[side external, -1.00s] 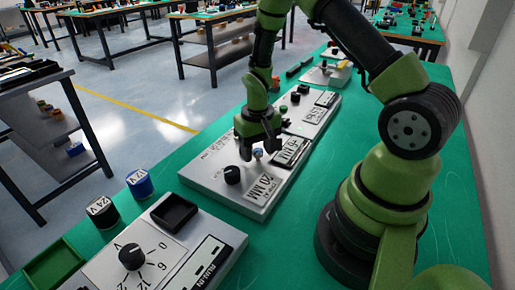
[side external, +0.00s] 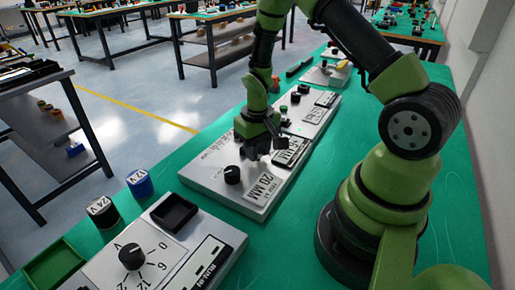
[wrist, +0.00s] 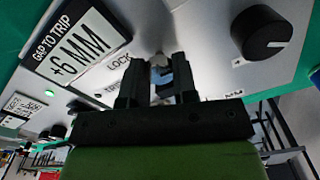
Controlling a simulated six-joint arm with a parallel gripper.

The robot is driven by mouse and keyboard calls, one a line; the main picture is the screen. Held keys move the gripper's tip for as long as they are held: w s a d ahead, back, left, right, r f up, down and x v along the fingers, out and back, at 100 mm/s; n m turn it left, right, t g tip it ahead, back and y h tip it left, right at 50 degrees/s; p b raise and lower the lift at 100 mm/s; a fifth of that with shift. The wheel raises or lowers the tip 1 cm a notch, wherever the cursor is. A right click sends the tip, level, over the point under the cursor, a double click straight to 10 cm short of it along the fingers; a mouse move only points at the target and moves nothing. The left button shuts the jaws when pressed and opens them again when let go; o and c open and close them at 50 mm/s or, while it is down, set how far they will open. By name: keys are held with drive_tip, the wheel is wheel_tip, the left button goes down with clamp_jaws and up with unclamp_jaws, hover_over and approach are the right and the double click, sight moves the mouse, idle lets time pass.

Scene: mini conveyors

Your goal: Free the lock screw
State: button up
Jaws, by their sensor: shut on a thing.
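The lock screw (wrist: 161,71), a small grey-blue piece beside the printed word LOCK, shows between my fingertips in the wrist view. My gripper (wrist: 159,79) is shut on it, one black finger on each side. In the side view my gripper (side external: 264,152) is low over the light grey panel unit (side external: 205,178), and its fingers hide the screw. The lower part of the screw is partly hidden in the wrist view.
A black knob (wrist: 262,32) and a "GAP TO TRIP +6 MM" display (wrist: 75,45) flank the screw. A "20 MM" plate (side external: 263,188) lies near the panel's front. Another panel with a dial (side external: 132,256) stands nearer the camera. Green table is bare beside the panel.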

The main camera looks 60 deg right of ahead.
drive_tip(key=o, duration=0.9)
drive_tip(key=shift+r, duration=0.1)
wheel_tip(320, 180, up, 10)
drive_tip(key=shift+f, duration=0.1)
drive_tip(key=s+a+r+t, duration=0.4)
drive_tip(key=a+r, duration=0.2)
drive_tip(key=r, duration=0.6)
drive_tip(key=s+a+r+t, duration=0.1)
drive_tip(key=s, duration=0.2)
drive_tip(key=s+a+r+t+y, duration=0.1)
drive_tip(key=s+a+r, duration=0.1)
drive_tip(key=s, duration=0.1)
drive_tip(key=s+a+r+t+y, duration=0.1)
drive_tip(key=s+a+r, duration=0.1)
drive_tip(key=s, duration=0.1)
drive_tip(key=shift+s+a+r, duration=0.15)
drive_tip(key=shift+s+a, duration=0.05)
